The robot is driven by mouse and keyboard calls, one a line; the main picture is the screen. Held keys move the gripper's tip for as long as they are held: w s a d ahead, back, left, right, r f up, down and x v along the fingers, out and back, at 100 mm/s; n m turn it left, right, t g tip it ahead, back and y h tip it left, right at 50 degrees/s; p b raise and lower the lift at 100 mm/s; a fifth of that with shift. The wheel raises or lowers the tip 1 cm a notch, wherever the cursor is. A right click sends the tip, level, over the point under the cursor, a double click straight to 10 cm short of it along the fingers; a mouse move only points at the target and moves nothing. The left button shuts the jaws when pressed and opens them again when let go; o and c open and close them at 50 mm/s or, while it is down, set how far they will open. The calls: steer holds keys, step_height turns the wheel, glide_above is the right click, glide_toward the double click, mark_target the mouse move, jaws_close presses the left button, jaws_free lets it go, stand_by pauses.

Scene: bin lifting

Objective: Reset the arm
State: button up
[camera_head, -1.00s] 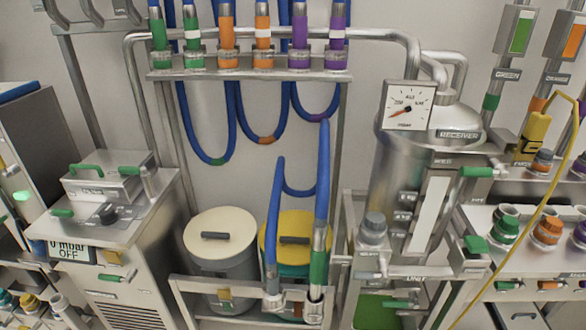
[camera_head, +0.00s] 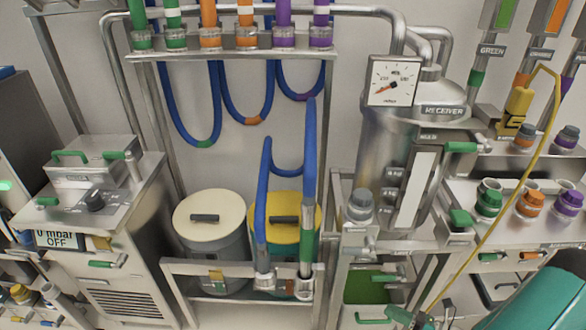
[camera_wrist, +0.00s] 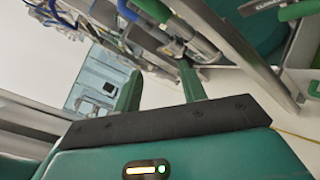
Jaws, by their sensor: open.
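My gripper (camera_wrist: 160,82) shows in the wrist view as two green fingers standing apart on a dark bar. It is open, and nothing shows between the fingers. Blurred equipment with pipes and handles lies beyond the fingertips. In the camera_head view, a teal part of my arm (camera_head: 545,302) shows at the lower right corner. I cannot make out the fingers for certain in that view.
A steel receiver tank (camera_head: 385,150) with a gauge (camera_head: 394,81) stands right of centre. Two lidded bins, one cream-lidded (camera_head: 209,215) and one yellow-lidded (camera_head: 285,210), stand behind a low rail with blue hoses (camera_head: 310,150). A grey cabinet (camera_head: 110,220) stands left.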

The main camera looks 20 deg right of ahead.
steer(key=w+a+r+n+g+h, duration=0.2)
steer(key=a+r+n+g, duration=0.5)
steer(key=r+n, duration=0.3)
steer(key=w+a+r+n+g+h, duration=0.1)
steer(key=a+r+n+g+h, duration=0.1)
steer(key=a+r+n+g, duration=0.65)
steer(key=s+a+r+n+t+h, duration=0.3)
steer(key=a+r+n+t, duration=0.1)
steer(key=r+n, duration=0.5)
steer(key=s+a+r+n+t+h, duration=0.3)
steer(key=a+r+n+t+h, duration=0.1)
steer(key=r+n, duration=0.5)
steer(key=shift+s+a+r+h, duration=0.2)
steer(key=shift+s+r+h, duration=0.1)
steer(key=shift+r, duration=0.2)
